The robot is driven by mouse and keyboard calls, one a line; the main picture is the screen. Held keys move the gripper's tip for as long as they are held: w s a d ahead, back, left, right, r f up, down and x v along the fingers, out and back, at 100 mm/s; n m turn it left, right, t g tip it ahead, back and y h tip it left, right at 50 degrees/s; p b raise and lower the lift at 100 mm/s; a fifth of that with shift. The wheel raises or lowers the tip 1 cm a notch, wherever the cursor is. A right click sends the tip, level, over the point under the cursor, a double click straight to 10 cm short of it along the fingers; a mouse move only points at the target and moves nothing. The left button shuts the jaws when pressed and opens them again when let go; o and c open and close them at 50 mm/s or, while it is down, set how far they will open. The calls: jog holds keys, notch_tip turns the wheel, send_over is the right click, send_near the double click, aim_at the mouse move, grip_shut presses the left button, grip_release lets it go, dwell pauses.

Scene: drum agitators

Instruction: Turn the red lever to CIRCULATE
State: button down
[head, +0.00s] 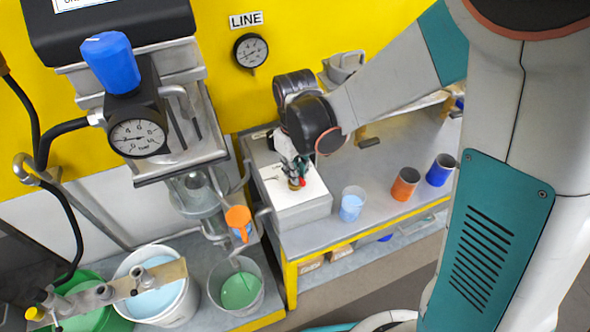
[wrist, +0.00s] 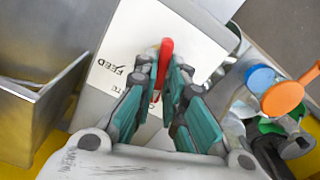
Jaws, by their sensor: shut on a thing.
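The red lever (wrist: 166,50) stands between the fingers of my gripper (wrist: 161,80) in the wrist view. The fingers are shut on it, and its upper end shows beyond the fingertips. The white panel (wrist: 135,35) under it bears the word FEED with a tick, left of the lever. A second label below it is mostly hidden by a finger; only its last letters show. In the head view, my gripper (head: 296,172) is over the white-topped box (head: 305,212), and only a little red of the lever (head: 303,182) shows.
On the grey bench right of the box stand a light-blue cup (head: 352,205), an orange cup (head: 405,185) and a blue cup (head: 441,170). A pump unit with a blue knob (head: 110,62) and gauge is left. Buckets (head: 190,300) stand below it.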

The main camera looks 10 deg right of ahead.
jog(key=shift+m, duration=1.7)
jog(key=c, duration=1.7)
grip_release()
jog(key=shift+o, duration=0.2)
jog(key=shift+r, duration=3.75)
